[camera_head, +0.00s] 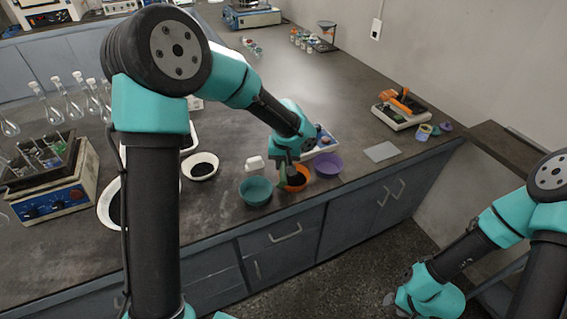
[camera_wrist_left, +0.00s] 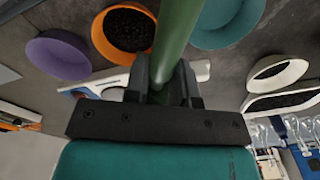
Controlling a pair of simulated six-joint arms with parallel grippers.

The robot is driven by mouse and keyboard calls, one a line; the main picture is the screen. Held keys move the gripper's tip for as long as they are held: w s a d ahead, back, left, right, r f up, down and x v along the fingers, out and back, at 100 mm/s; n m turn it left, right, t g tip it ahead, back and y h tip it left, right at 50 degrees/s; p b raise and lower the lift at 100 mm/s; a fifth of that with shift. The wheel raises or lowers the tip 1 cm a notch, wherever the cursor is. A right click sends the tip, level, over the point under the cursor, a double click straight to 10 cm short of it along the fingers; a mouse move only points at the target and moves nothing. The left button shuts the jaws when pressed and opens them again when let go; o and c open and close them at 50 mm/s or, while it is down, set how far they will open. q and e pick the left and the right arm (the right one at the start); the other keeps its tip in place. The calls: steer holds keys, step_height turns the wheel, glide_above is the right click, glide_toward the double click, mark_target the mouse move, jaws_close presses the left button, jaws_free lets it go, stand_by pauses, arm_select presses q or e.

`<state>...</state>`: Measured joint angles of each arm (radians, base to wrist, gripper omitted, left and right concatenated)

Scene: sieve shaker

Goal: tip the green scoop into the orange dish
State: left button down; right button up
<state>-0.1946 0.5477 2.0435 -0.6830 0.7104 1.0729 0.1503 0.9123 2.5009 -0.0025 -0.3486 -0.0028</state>
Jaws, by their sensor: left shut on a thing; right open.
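My left gripper (camera_head: 284,160) is shut on the handle of the green scoop (camera_wrist_left: 177,35); the handle runs between the fingers (camera_wrist_left: 168,85) in the left wrist view. The scoop's head is out of the wrist view and hard to make out in the head view. The orange dish (camera_head: 306,176) is just below and beside the left gripper, between a teal dish and a purple dish. In the wrist view the orange dish (camera_wrist_left: 103,42) holds black grains. My right gripper (camera_head: 390,299) is open at the lower right, well away from the dishes and partly cut off from clear sight.
The teal dish (camera_head: 256,191) is left of the orange dish, the purple dish (camera_head: 328,165) right of it. A white bowl of black grains (camera_head: 200,166) stands further left.

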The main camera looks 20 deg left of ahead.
arm_select(q)
steer(key=h, duration=0.2)
steer(key=t+h, duration=0.1)
steer(key=shift+a+r+h, duration=0.1)
steer(key=shift+a+h, duration=0.1)
steer(key=shift+h, duration=0.2)
steer(key=shift+h, duration=0.4)
steer(key=shift+r+t+h, duration=0.35)
steer(key=shift+t+h, duration=0.25)
steer(key=shift+h, duration=0.4)
